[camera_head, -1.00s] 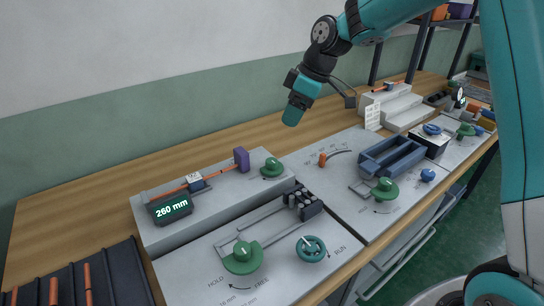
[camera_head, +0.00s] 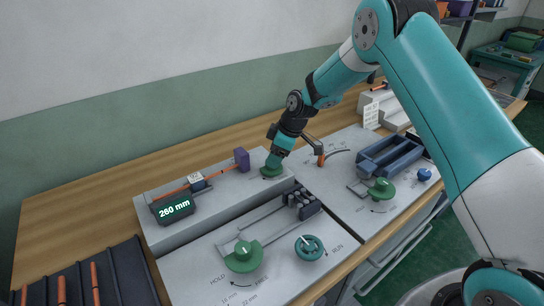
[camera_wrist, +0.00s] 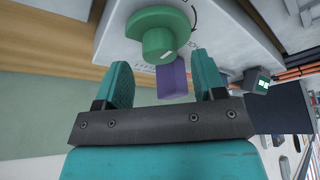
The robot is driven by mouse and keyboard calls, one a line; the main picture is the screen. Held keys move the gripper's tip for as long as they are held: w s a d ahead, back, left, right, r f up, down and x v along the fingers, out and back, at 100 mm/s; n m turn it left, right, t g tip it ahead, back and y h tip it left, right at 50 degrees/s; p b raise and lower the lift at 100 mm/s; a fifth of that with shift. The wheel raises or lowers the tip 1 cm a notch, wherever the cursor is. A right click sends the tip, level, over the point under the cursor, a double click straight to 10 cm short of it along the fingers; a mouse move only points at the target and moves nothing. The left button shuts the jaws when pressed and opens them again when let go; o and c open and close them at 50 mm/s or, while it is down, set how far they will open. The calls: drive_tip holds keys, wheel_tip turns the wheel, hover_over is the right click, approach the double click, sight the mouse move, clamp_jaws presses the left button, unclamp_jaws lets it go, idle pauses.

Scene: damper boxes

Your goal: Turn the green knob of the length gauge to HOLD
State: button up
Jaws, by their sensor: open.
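The length gauge (camera_head: 222,207) is a long grey box with a display reading 260 mm, an orange rod and a purple block (camera_head: 242,160). Its green knob (camera_head: 271,171) sits at the right end of the box top. My gripper (camera_head: 276,157) is right above the knob and partly hides it in the head view. In the wrist view the green knob (camera_wrist: 158,32) shows just beyond my open, empty fingers (camera_wrist: 160,62), its raised grip between their lines. I cannot tell whether they touch.
The purple block (camera_wrist: 172,78) stands close to the knob. In front are a green HOLD/FREE knob (camera_head: 243,256), a teal RUN knob (camera_head: 309,247) and dark cylinders (camera_head: 302,202). An orange lever (camera_head: 320,156) and blue tray (camera_head: 390,155) are to the right.

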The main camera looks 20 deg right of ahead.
drive_tip(key=shift+x, duration=1.2)
drive_tip(key=c, duration=0.9)
